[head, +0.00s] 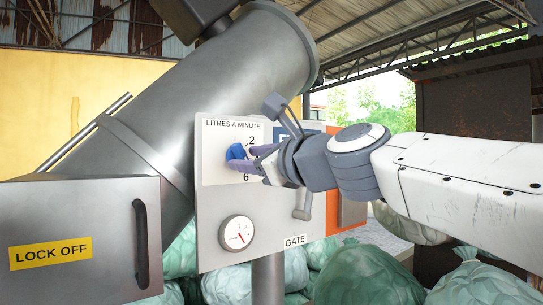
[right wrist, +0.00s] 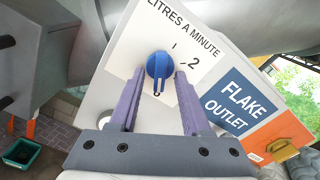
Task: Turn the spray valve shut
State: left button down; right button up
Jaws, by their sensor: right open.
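The spray valve is a blue round knob (head: 236,152) on a white dial plate (head: 215,172) headed "LITRES A MINUTE". It shows also in the right wrist view (right wrist: 158,66), where a pale line on it runs down toward a small mark at its lower edge. My right gripper (head: 252,160) reaches in from the right at the knob. In the right wrist view its purple fingers (right wrist: 159,78) are spread, one on each side of the knob, with gaps visible. My left gripper is out of view.
The grey panel carries a round gauge (head: 237,233), a "GATE" label (head: 295,241) with a grey lever (head: 303,205) above it, and a blue "FLAKE OUTLET" sign (right wrist: 238,103). A grey "LOCK OFF" box (head: 80,215) stands left. Filled sacks (head: 370,275) lie below.

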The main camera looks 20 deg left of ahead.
grip_shut()
